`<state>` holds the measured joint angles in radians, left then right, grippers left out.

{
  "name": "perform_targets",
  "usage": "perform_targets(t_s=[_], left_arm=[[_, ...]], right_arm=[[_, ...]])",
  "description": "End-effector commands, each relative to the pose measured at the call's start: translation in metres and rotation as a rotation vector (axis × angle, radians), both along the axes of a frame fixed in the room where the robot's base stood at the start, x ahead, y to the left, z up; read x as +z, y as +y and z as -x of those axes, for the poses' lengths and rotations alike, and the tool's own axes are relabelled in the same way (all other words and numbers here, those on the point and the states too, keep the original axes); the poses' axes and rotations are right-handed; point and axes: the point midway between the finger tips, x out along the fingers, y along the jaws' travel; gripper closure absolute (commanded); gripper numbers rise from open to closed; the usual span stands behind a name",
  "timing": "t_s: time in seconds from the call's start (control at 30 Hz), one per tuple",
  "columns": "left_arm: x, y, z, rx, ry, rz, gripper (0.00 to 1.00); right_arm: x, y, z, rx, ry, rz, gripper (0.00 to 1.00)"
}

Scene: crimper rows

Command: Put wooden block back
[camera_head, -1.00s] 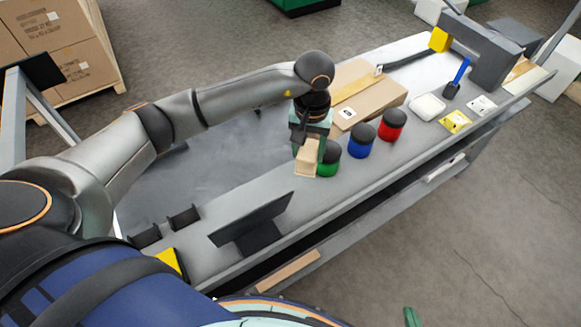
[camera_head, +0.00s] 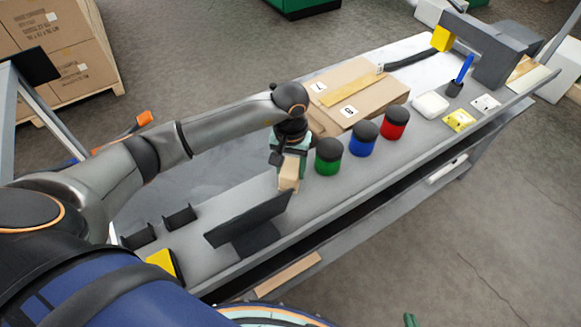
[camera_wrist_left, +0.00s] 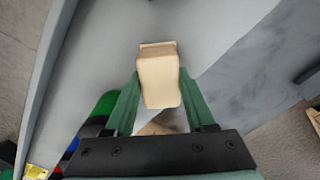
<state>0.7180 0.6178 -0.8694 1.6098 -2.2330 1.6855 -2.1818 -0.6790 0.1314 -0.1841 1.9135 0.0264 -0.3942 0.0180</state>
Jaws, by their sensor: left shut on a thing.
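The wooden block (camera_head: 289,173) is pale and hangs below my left gripper (camera_head: 288,158) in the head view. My left gripper is shut on it. In the left wrist view, the block (camera_wrist_left: 160,78) sits between the two green fingers (camera_wrist_left: 160,100), its far end reaching beyond them. The block is over the grey workbench (camera_head: 215,205), left of the green jar (camera_head: 328,157) and behind the black angled panel (camera_head: 250,220). I cannot tell its height above the bench. A green tip at the bottom edge (camera_head: 410,319) may be my right gripper; its jaws cannot be made out.
Blue (camera_head: 362,140) and red jars (camera_head: 394,123) stand beyond the green one. A cardboard box (camera_head: 358,98) lies behind them. Black brackets (camera_head: 180,216) and a yellow piece (camera_head: 161,262) are at the near left. The bench front edge runs along the right side.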

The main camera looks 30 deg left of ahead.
Motion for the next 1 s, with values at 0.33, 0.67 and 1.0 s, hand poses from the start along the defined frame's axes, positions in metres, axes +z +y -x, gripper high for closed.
perform_targets(t_s=[0.33,0.67,1.0], left_arm=[[-0.002,0.000,0.000,0.000,0.000,0.000,0.16],[0.001,0.000,0.000,0.000,0.001,0.001,0.15],[0.062,0.000,-0.002,-0.001,-0.007,-0.001,0.15]], right_arm=[[-0.003,0.001,0.000,0.001,0.001,0.000,1.00],[0.002,0.001,0.000,0.001,0.000,-0.001,1.00],[-0.002,0.001,-0.001,0.001,-0.003,-0.001,1.00]])
